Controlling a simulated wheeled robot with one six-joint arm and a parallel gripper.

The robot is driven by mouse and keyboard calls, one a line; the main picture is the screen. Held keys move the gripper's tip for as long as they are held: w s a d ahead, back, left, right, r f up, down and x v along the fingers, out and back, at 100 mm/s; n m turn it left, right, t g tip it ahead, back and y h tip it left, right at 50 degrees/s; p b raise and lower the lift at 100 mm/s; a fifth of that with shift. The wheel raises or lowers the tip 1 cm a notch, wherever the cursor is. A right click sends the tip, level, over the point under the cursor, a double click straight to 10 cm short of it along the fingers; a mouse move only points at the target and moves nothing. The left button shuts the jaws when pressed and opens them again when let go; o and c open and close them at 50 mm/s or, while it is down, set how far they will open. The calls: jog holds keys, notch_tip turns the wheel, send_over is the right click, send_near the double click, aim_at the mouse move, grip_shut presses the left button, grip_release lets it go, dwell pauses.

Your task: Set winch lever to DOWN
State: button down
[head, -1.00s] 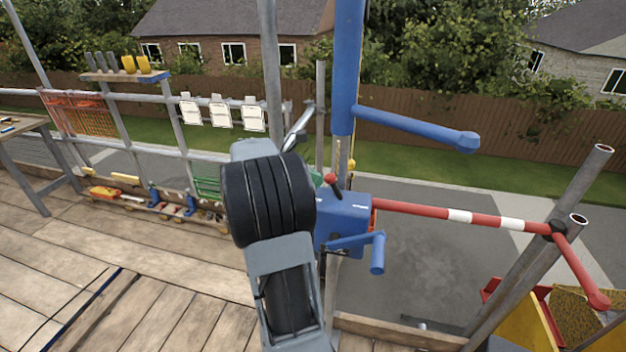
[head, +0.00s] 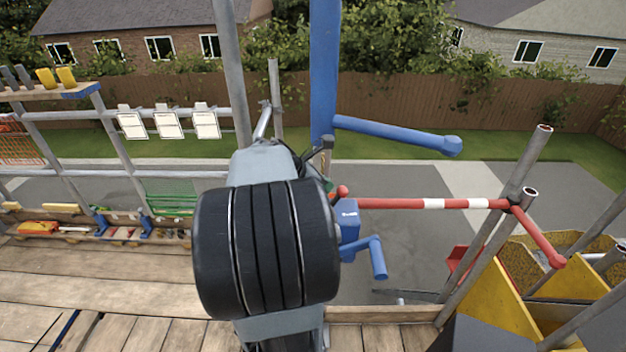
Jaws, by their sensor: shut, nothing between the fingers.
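The winch is a blue box (head: 347,213) with a blue crank handle (head: 377,258), below the blue hoist post (head: 323,75). Its left part is hidden behind my arm. The lever's red knob (head: 341,191) shows at the top of the box, close to my arm's edge. The lever's shaft and any markings cannot be made out. My gripper (head: 324,156) is mostly hidden behind my own arm. Only a small dark part shows, just above and left of the red knob. It is shut and empty. Whether it touches the lever cannot be told.
A red-and-white barrier bar (head: 430,203) runs right from the winch to grey scaffold poles (head: 500,235). A blue arm (head: 395,133) sticks out from the post. Yellow skips (head: 500,290) stand at lower right. White cards (head: 168,124) hang on the left rail.

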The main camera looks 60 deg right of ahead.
jog(key=shift+s, duration=0.15)
jog(key=shift+r+p, duration=0.8)
jog(key=shift+p, duration=0.05)
jog(key=w+a+r, duration=0.1)
jog(key=a+r, duration=0.5)
jog(key=r, duration=0.5)
jog(key=shift+w+r, duration=0.15)
jog(key=shift+r, duration=0.05)
dwell(0.5)
